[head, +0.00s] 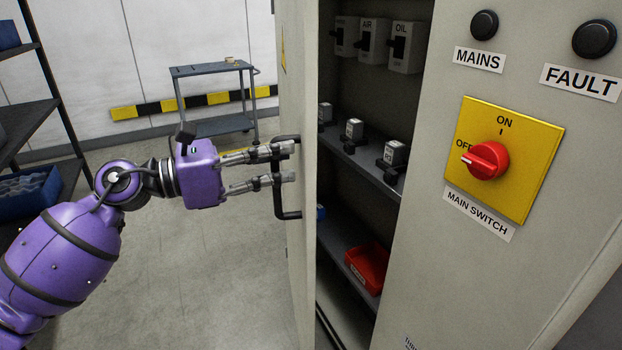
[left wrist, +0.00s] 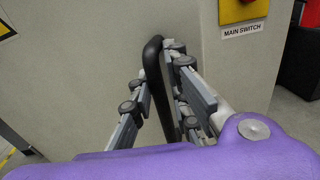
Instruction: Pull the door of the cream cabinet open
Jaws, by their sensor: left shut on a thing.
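The cream cabinet (head: 408,256) stands at the right in the head view. Its door (head: 299,215) is swung outward on the left, seen nearly edge-on, and the inside of the cabinet shows. A black bar handle (head: 287,215) is on the door's outer face. My left gripper (head: 283,164) is at this handle, its fingers shut on it. In the left wrist view the handle (left wrist: 153,60) stands upright between the fingers, against the plain door face (left wrist: 90,60). My right gripper is not in view.
Inside the cabinet are shelves with switch blocks (head: 354,129) and a red bin (head: 368,266). A yellow plate with a red main switch (head: 485,160) is on the front. A grey trolley (head: 215,127) stands behind my arm. Open floor (head: 190,270) lies left of the door.

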